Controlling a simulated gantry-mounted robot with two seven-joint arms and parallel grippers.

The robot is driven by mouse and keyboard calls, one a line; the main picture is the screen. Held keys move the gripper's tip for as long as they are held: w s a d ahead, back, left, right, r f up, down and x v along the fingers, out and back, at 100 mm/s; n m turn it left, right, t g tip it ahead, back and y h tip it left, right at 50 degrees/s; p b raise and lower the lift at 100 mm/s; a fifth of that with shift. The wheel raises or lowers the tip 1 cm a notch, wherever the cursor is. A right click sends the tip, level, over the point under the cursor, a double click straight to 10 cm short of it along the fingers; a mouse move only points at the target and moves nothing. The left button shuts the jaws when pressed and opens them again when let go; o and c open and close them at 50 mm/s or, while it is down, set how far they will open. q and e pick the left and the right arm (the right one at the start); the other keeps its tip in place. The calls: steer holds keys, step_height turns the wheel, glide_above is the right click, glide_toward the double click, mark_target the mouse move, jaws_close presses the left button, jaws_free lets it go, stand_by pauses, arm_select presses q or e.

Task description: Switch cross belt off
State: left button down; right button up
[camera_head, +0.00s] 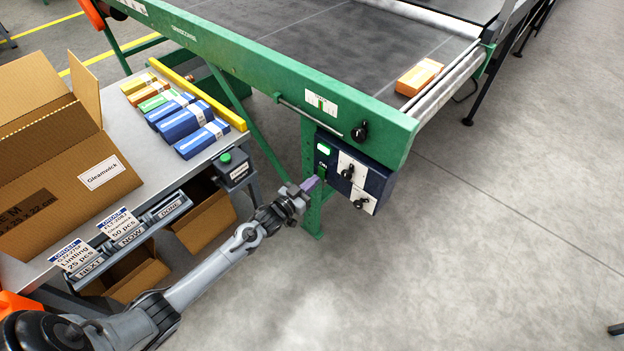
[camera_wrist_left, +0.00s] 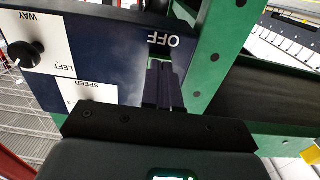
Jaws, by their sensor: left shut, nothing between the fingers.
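The dark blue control box (camera_head: 377,182) is mounted on the green leg below the cross belt (camera_head: 330,40). A green lit element (camera_head: 323,149) shows at its upper left. Two white plates with black knobs sit to the right. My left gripper (camera_head: 314,185) is shut and empty at the box's lower left corner. In the left wrist view the shut fingers (camera_wrist_left: 165,85) are in front of the blue panel (camera_wrist_left: 115,60), beside the upside-down word OFF (camera_wrist_left: 163,40). They hide part of the panel below that word; I cannot tell whether they touch it. My right gripper is not in view.
An orange box (camera_head: 419,77) lies on the belt's right end. A grey table (camera_head: 215,160) at left carries blue, green and orange cartons and a large open cardboard box (camera_head: 60,150). A black knob (camera_head: 359,132) projects from the green frame.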

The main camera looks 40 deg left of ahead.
arm_select(q)
steer(key=s+a+f+p, duration=0.1)
steer(key=s+p, duration=0.4)
steer(key=s, duration=0.8)
steer(key=shift+f, duration=0.55)
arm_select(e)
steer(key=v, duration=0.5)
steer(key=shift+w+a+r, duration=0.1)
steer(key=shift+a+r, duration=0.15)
arm_select(q)
steer(key=shift+w, duration=0.1)
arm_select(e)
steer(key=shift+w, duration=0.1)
